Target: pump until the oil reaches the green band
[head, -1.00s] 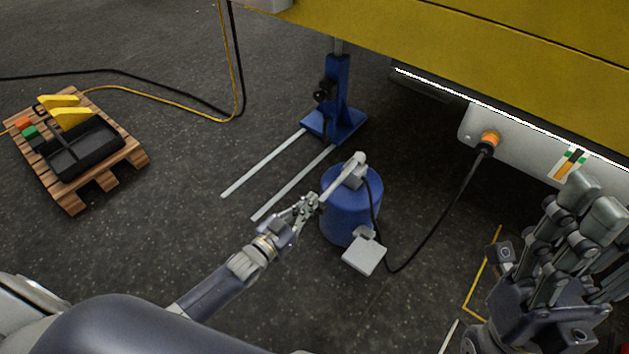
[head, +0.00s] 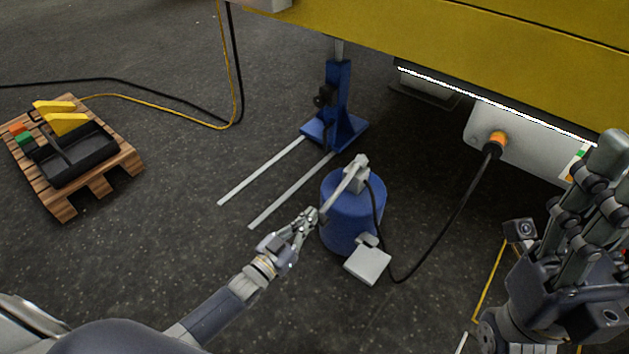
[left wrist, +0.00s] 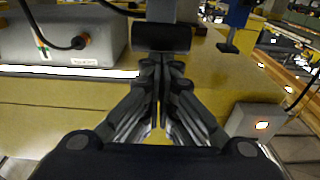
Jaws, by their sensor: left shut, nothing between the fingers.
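A blue drum-shaped pump (head: 350,225) stands on the floor in the head view, with a grey lever (head: 341,191) sloping down left from its top. My left gripper (head: 314,217) is shut and empty at the lever's lower end; whether it touches is unclear. In the left wrist view its fingers (left wrist: 160,62) are together below a dark crosswise bar (left wrist: 161,38). The banded gauge (head: 576,165) on the grey box is mostly hidden behind my right gripper (head: 610,160), whose opening is unclear. The gauge also shows small in the left wrist view (left wrist: 39,38); its oil level is unreadable.
A black hose (head: 462,215) runs from the pump to an orange fitting on the grey box (head: 525,146). A blue stand (head: 338,105) with two floor rails is behind the pump. The yellow boom (head: 470,45) hangs above. A wooden pallet (head: 125,165) lies left; floor between is clear.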

